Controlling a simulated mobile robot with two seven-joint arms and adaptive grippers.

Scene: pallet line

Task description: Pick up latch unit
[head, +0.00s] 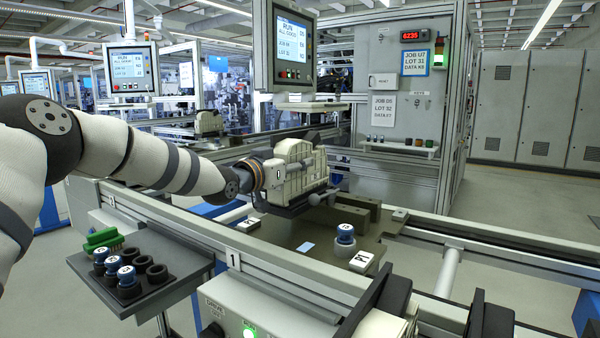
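My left gripper (318,178) reaches in from the left and hangs over the pallet plate (285,232). Its pale, boxy body has dark parts above and below. I cannot make out its fingertips or anything between them. No part is plainly marked as the latch unit. A blue-capped cylinder (345,234) stands upright on the plate, below and right of the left gripper and apart from it. Several similar blue-capped cylinders (127,277) stand in the dark side tray (173,291).
Grey blocks (362,208) and a white P1 tag (361,262) are on the plate. Conveyor rails (500,247) border it. A hanging screen (290,47) is behind the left gripper.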

